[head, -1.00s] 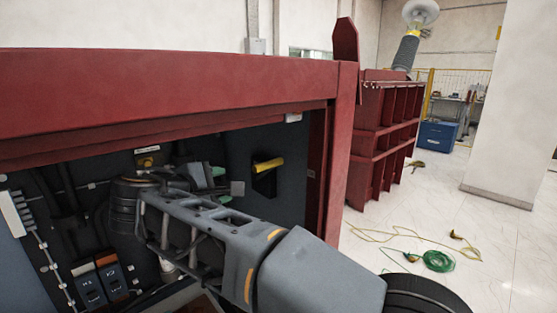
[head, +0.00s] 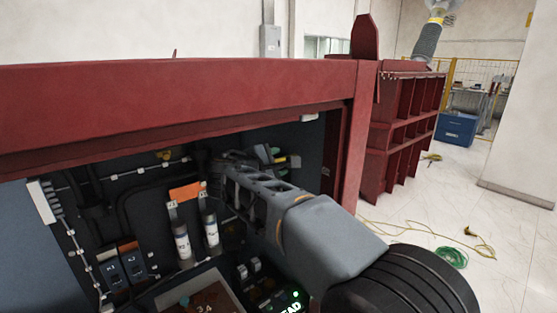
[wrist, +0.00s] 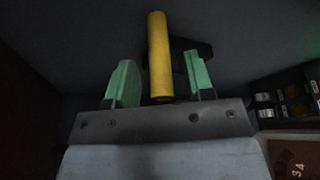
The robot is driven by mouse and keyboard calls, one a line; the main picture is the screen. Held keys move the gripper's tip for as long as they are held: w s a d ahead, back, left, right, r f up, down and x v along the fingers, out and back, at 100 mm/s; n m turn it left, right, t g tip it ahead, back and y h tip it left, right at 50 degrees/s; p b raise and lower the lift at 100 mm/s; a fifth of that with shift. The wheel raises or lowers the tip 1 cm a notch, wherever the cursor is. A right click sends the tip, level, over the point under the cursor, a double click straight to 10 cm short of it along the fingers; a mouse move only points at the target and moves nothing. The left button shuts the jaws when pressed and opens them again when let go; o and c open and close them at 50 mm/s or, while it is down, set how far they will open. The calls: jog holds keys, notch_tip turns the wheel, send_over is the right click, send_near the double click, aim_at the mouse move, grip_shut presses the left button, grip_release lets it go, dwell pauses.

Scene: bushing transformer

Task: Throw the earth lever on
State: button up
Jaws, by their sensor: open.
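The earth lever, a yellow cylindrical handle, stands in the wrist view (wrist: 159,58) on a dark mount on the cabinet's inner wall. My gripper (wrist: 161,80) is open, with one green finger on each side of the lever's lower end. Gaps show between the lever and both fingers, so no grip shows. In the head view my gripper (head: 277,155) is at the lever (head: 280,160), of which only a small yellow piece shows. My wrist and fingers hide the rest of it.
The red cabinet frame (head: 180,90) runs above and right of my arm. Inside are two fuse-like cylinders (head: 196,235), dark switches (head: 122,262) and a meter panel (head: 205,303). A green cable coil (head: 452,257) lies on the floor at right.

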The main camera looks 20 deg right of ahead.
jog(key=shift+w+d+f, duration=0.15)
jog(key=shift+w+d, duration=0.25)
jog(key=shift+d, duration=0.1)
grip_shut()
dwell(0.3)
